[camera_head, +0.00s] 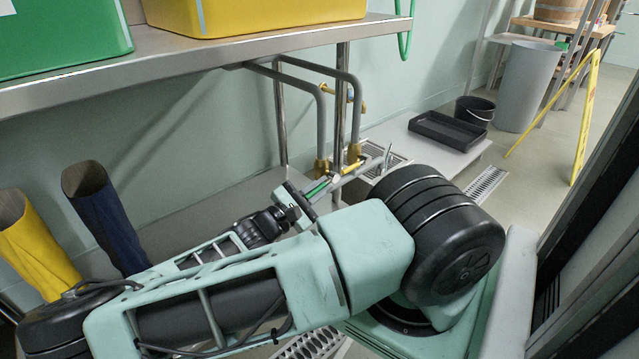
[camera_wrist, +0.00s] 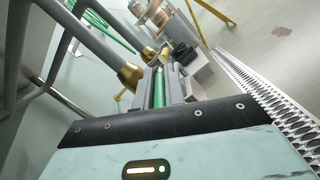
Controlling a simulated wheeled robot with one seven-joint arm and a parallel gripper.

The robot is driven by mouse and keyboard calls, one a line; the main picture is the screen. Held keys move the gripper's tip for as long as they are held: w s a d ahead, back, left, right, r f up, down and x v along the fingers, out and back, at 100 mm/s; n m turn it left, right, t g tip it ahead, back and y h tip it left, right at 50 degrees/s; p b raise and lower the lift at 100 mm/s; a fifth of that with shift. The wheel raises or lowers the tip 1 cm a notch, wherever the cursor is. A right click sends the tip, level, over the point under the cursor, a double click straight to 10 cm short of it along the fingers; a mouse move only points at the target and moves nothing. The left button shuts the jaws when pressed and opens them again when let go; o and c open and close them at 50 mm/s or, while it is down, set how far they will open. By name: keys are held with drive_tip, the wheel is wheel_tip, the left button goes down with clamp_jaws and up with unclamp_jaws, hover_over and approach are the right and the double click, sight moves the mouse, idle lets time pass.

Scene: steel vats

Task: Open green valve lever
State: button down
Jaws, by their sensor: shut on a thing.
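The green valve lever (camera_wrist: 159,86) shows in the wrist view as a green bar between the two grey fingers. My gripper (camera_wrist: 160,76) is shut on it. In the head view a bit of green lever (camera_head: 318,188) shows at the end of my gripper (camera_head: 338,181), beside the brass valve fittings (camera_head: 354,153) on the grey pipes (camera_head: 357,95). A brass fitting (camera_wrist: 131,75) is just left of the fingers in the wrist view. The lever's joint with its valve is hard to make out.
A steel shelf (camera_head: 240,40) holding a green crate (camera_head: 60,35) and a yellow crate (camera_head: 255,12) is above the pipes. Yellow (camera_head: 35,245) and dark blue (camera_head: 103,220) boots stand at left. A black tray (camera_head: 447,131) and grey bin (camera_head: 527,87) are further back.

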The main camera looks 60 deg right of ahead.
drive_tip(key=shift+d+f+g+h, duration=0.1)
drive_tip(key=shift+f+g+h, duration=0.3)
drive_tip(key=shift+h, duration=0.7)
drive_tip(key=shift+f, duration=0.1)
drive_tip(key=c, duration=1.5)
unclamp_jaws()
drive_tip(key=shift+w+a+f+t, duration=0.1)
drive_tip(key=shift+a+t, duration=0.2)
drive_tip(key=shift+a, duration=0.15)
drive_tip(key=p+v, duration=0.4)
drive_tip(key=v, duration=1.2)
drive_tip(key=shift+w+a+f, duration=0.1)
drive_tip(key=shift+a+f, duration=0.1)
drive_tip(key=shift+f, duration=0.05)
